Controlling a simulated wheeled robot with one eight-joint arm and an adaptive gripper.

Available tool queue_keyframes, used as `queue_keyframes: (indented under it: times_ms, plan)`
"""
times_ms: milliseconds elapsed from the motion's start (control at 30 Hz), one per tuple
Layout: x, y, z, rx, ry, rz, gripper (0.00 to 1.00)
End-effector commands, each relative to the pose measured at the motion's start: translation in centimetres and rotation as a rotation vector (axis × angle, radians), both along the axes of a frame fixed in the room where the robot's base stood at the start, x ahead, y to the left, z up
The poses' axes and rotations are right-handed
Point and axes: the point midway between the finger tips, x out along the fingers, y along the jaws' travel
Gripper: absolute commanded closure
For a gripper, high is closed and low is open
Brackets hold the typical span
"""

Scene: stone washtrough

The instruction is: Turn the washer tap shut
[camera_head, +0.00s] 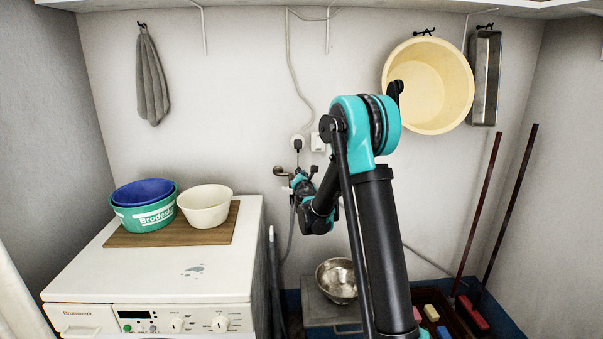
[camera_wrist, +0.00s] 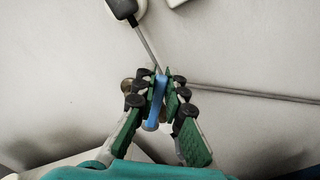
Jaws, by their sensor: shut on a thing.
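The washer tap shows in the camera_head view as a small brass fitting (camera_head: 281,171) on the back wall, just right of the washing machine. My gripper (camera_head: 296,180) is at the tap and hides most of it. In the camera_wrist view the tap's blue lever handle (camera_wrist: 156,101) stands between the two green-padded fingers of my gripper (camera_wrist: 160,86), which are shut on it. The rest of the tap is hidden behind the fingers.
A white washing machine (camera_head: 150,270) stands left of my arm, with bowls (camera_head: 204,206) on a wooden board (camera_head: 170,236). A socket with a black plug (camera_head: 298,143) is just above the tap. A grey hose (camera_head: 289,235) hangs below. A metal bowl (camera_head: 337,280) sits lower right.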

Motion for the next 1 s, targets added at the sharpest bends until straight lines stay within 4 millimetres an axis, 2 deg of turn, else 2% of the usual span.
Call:
queue_keyframes:
  times_ms: [600, 1000]
  plan:
    - [0.0, -2.0, -3.0, 0.573, 0.000, -0.002, 1.00]
    - [-0.1, -2.3, -4.4, 0.817, 0.000, -0.003, 1.00]
